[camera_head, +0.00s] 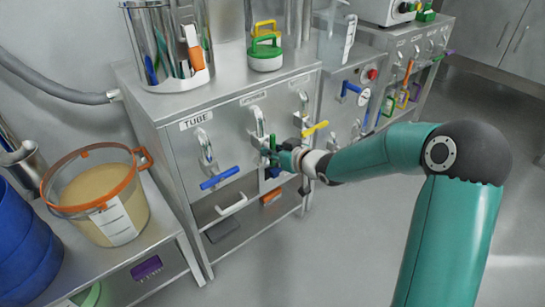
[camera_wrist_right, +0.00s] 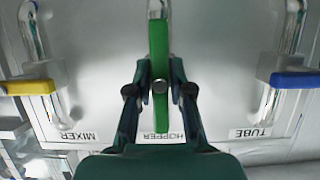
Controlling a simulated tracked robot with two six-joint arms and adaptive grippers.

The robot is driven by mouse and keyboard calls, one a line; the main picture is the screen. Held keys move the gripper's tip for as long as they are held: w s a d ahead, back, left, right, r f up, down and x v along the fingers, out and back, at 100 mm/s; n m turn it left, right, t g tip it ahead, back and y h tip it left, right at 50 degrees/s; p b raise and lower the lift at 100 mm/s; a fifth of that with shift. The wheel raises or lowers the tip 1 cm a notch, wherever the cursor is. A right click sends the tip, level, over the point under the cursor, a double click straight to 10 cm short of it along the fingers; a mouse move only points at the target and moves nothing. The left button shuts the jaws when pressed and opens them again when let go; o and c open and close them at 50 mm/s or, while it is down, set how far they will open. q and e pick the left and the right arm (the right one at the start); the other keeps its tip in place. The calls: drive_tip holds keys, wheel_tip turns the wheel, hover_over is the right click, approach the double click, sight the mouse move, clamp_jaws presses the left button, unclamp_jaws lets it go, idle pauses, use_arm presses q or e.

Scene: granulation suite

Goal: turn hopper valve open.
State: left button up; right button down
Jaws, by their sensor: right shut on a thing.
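The hopper valve's green lever (camera_wrist_right: 159,45) stands between my right gripper's fingers (camera_wrist_right: 160,80) in the right wrist view. The lever lies upright in that picture, in line with its pipe, with the upside-down HOPPER label behind it. In the head view my right gripper (camera_head: 282,158) is at the cabinet front and hides most of the lever. It is shut on the lever. My left gripper is not in view.
The blue TUBE lever (camera_head: 220,178) and the yellow MIXER lever (camera_head: 315,129) flank the hopper valve, both sideways across their pipes. A bucket (camera_head: 100,195) stands on the left bench. The floor at right is clear.

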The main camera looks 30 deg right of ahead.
drive_tip(key=shift+f, duration=0.25)
drive_tip(key=c, duration=1.1)
unclamp_jaws()
drive_tip(key=shift+o, duration=0.3)
drive_tip(key=shift+r, duration=0.1)
drive_tip(key=v, duration=1.2)
drive_tip(key=shift+w+a, duration=0.1)
drive_tip(key=shift+a, duration=0.05)
